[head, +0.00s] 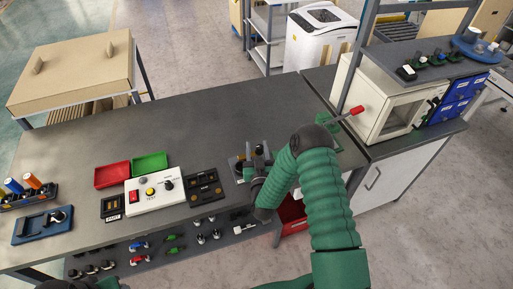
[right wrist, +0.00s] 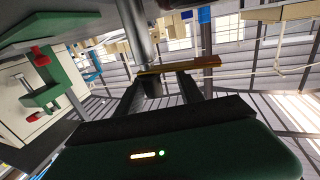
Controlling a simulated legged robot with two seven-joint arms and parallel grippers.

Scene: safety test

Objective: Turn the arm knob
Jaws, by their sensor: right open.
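A white control box (head: 152,197) lies on the dark table (head: 220,115) in the head view. It has a red switch (head: 133,196), a yellow button (head: 150,192) and a black knob (head: 168,184) at its upper right. My right gripper (head: 258,162) is to the right of the box, apart from the knob. Its fingers look small and dark in the head view. In the right wrist view the gripper (right wrist: 160,82) has its fingers spread, with nothing seen held between them. The knob does not show in the wrist view. I do not make out my left gripper.
Red (head: 112,175) and green (head: 149,164) trays lie behind the box. A black panel (head: 204,187) is to its right, a blue holder (head: 43,224) to its left.

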